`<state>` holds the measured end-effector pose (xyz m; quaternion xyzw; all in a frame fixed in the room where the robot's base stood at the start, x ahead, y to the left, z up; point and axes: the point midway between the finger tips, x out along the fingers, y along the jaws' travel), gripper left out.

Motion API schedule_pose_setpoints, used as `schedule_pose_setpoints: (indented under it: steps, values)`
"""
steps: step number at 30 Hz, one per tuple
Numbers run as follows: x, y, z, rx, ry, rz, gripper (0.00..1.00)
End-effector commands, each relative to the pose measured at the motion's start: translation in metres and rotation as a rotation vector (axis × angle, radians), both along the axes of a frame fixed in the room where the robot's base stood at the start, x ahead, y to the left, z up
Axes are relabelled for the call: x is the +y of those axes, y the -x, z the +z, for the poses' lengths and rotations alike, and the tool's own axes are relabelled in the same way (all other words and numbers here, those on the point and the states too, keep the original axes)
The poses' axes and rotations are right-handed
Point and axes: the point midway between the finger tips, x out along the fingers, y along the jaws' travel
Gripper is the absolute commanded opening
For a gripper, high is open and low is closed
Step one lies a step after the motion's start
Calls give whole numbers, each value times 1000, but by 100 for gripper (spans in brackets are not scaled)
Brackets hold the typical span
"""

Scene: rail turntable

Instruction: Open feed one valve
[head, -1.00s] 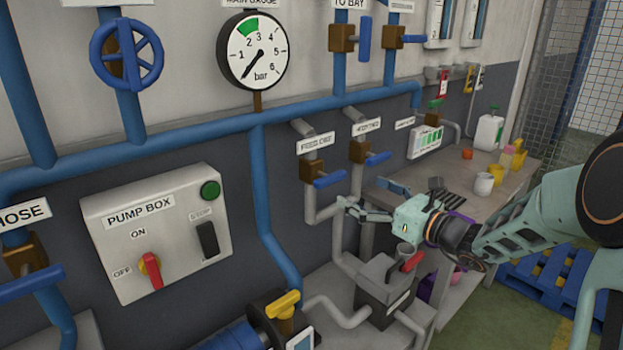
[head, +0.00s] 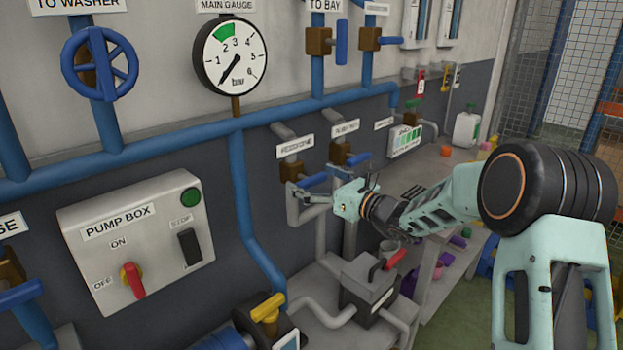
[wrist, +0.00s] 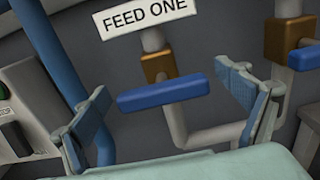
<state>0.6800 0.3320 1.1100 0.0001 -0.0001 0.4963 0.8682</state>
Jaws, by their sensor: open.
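The feed one valve has a brass body (head: 291,171) on a grey pipe under its white label, and a blue lever (wrist: 163,95). In the wrist view the lever lies nearly level, crosswise to the pipe, under the FEED ONE label (wrist: 147,14). My gripper (head: 308,194) is open just in front of this valve in the head view, partly covering its lever. In the wrist view its two fingers stand wide apart at either side of the lever, with nothing held. I see no clear contact with the lever.
A second valve with a brass body (head: 340,153) and blue lever stands close to the right. The pump box (head: 137,240) with a red switch is on the wall to the left.

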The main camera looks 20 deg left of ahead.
Motion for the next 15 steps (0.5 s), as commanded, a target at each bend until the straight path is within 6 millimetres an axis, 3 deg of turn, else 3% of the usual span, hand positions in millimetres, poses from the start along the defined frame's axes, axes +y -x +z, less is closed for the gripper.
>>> schedule_pose_setpoints:
  steps: [3, 15]
  values:
    - [0, 0, 0, 0, 0, 0, 93]
    - [0, 0, 0, 0, 0, 0, 51]
